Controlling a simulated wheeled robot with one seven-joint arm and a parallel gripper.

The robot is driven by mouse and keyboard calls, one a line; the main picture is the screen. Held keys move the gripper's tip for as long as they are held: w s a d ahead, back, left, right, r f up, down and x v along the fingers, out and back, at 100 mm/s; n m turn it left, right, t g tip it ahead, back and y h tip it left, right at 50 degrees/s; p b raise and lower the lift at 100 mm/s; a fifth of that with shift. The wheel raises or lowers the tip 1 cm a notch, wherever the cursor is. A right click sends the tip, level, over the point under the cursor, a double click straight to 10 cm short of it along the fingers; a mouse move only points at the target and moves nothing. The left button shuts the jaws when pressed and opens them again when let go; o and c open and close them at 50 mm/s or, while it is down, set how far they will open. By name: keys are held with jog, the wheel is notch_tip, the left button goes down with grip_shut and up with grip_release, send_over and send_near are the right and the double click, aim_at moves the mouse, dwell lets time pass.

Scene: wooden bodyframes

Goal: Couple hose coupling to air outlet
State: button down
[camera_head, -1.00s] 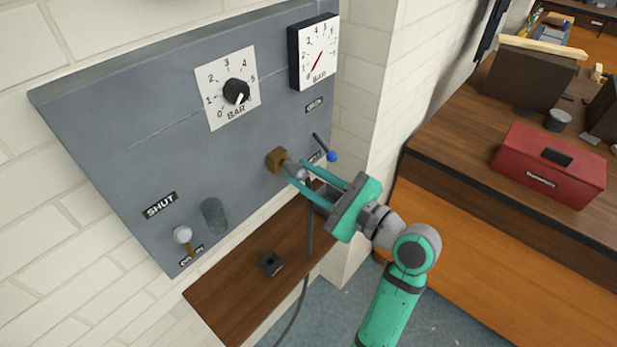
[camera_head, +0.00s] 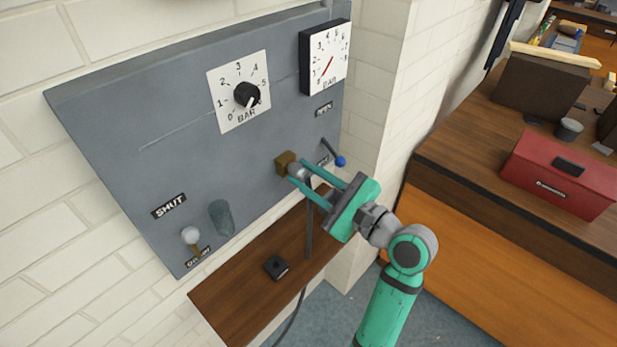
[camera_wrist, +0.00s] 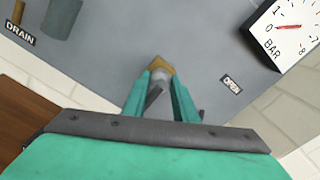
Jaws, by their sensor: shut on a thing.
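The air outlet (camera_head: 285,161) is a brass block on the grey panel, right of its middle. My gripper (camera_head: 297,173) is shut on the grey hose coupling (camera_head: 299,169) right in front of the outlet. In the wrist view, the brass outlet (camera_wrist: 157,62) lies straight beyond the fingertips, with the grey coupling (camera_wrist: 159,74) between them. The coupling is at or very close to the outlet; whether it is seated I cannot tell. A dark hose (camera_head: 309,222) hangs down from the coupling, past the shelf.
A lever with a blue knob (camera_head: 341,161) stands just right of the outlet. The panel carries a regulator dial (camera_head: 247,96), a gauge (camera_head: 325,58) and a drain lever (camera_head: 191,236). A wooden shelf (camera_head: 235,300) below holds a small black block (camera_head: 276,267). A bench with a red toolbox (camera_head: 561,174) is at right.

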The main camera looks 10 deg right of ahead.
jog(key=shift+w, duration=0.15)
jog(key=c, duration=1.4)
grip_release()
jog(key=shift+o, duration=0.2)
jog(key=v, duration=1)
jog(key=shift+s+d, duration=0.2)
jog(key=shift+s, duration=0.15)
